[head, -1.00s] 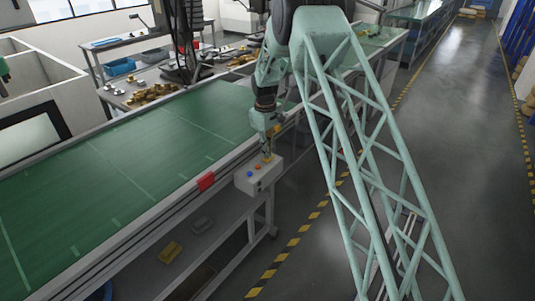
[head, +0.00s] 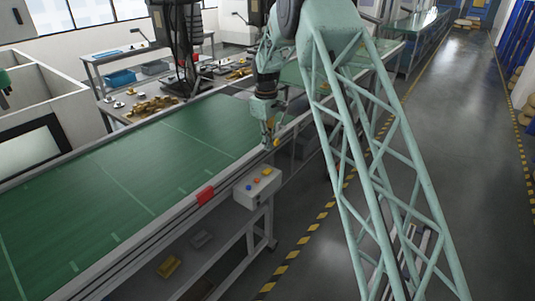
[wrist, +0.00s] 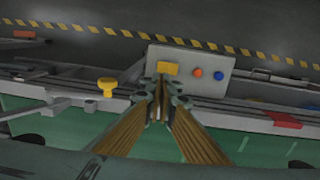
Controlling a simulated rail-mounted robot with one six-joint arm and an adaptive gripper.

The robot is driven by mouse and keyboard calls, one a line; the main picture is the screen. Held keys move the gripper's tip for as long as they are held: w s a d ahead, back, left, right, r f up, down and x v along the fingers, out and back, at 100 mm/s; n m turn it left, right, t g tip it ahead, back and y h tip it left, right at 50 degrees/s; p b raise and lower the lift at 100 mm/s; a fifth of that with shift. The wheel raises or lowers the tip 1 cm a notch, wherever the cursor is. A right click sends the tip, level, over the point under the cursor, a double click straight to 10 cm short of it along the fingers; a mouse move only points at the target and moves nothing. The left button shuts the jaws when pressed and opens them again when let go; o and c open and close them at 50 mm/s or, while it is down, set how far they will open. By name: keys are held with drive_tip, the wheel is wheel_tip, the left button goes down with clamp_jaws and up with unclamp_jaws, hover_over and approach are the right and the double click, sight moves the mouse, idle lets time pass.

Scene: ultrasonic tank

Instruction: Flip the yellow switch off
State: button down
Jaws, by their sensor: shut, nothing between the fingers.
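The grey control box (head: 262,190) is mounted on the front edge of the conveyor. On its top is the yellow switch (head: 267,171), beside an orange button and a blue button. In the wrist view the yellow switch (wrist: 168,68) shows as a yellow rectangle on the box, just beyond my fingertips. Its position, on or off, cannot be told. My gripper (head: 269,146) is shut and empty, pointing down over the conveyor edge, behind and above the box. In the wrist view my gripper (wrist: 161,85) shows its fingers together, apart from the switch.
A separate yellow knob (wrist: 107,87) stands on the conveyor rail, left of my fingers in the wrist view. A red block (head: 205,194) sits on the rail on the other side of the box. The green conveyor belt (head: 130,185) is bare. Open floor lies in front.

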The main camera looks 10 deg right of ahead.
drive_tip(key=shift+w+d+r, duration=0.15)
drive_tip(key=shift+r, duration=1.35)
drive_tip(key=s+d+r+m+t+b, duration=0.1)
drive_tip(key=s+d+r+m, duration=0.1)
drive_tip(key=s+r, duration=1.15)
drive_tip(key=s+d+r+m+t+b, duration=0.1)
drive_tip(key=s+d+r+m+b, duration=0.1)
drive_tip(key=s+r, duration=1.2)
drive_tip(key=s+d+r+m+b, duration=0.1)
drive_tip(key=s, duration=1)
drive_tip(key=s+d+r+m+b, duration=0.1)
drive_tip(key=s+r+m, duration=0.1)
drive_tip(key=s, duration=0.9)
drive_tip(key=s+f+m, duration=0.1)
drive_tip(key=s+f, duration=0.2)
drive_tip(key=s, duration=0.7)
drive_tip(key=s+f+m+t+b, duration=0.1)
drive_tip(key=s+f, duration=0.2)
drive_tip(key=s, duration=0.7)
drive_tip(key=shift+s+f+t, duration=0.15)
drive_tip(key=shift+s+t, duration=0.15)
drive_tip(key=shift+s, duration=0.1)
